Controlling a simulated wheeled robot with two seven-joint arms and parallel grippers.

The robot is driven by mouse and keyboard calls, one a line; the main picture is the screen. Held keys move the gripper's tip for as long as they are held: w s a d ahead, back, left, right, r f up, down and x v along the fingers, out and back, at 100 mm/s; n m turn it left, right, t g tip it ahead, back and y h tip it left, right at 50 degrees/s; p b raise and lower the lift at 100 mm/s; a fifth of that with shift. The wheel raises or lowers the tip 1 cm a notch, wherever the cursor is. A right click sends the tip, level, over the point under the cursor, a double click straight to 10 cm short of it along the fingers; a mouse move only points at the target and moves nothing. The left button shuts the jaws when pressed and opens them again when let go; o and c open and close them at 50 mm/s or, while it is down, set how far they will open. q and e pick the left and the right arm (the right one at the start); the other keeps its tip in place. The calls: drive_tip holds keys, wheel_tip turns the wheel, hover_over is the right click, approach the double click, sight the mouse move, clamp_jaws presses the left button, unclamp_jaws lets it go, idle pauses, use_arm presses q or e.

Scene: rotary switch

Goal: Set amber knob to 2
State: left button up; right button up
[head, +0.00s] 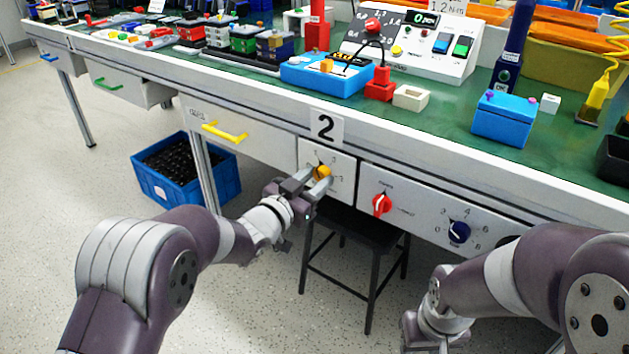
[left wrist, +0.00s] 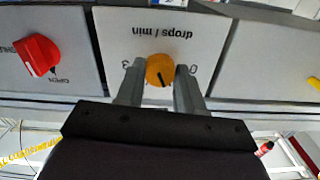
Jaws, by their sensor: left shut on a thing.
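The amber knob (head: 322,173) is on a white dial plate (head: 338,163) on the bench front; the left wrist view also shows the amber knob (left wrist: 160,70). My left gripper (head: 318,178) is shut on it, one finger on either side. In the left wrist view the plate is upside down and reads "drops / min", with 3 at the left and 0 at the right. The knob's dark pointer line points roughly down in that picture, towards my gripper. The numbers behind my gripper are hidden. My right gripper (head: 437,338) is low at the right, its fingers not clearly visible.
A red knob (head: 381,205) and a dark blue knob (head: 459,232) are on the panel to the right. A black stool (head: 357,235) stands below. A yellow drawer handle (head: 225,132) is to the left.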

use_arm(q)
drive_tip(key=m+b, duration=0.1)
drive_tip(key=m, duration=0.4)
drive_tip(key=shift+f, duration=0.15)
drive_tip(key=m+b, duration=0.2)
drive_tip(key=m, duration=0.3)
drive_tip(key=shift+b, duration=0.35)
drive_tip(key=shift+m, duration=0.4)
drive_tip(key=o, duration=1)
drive_tip(key=shift+r, duration=0.2)
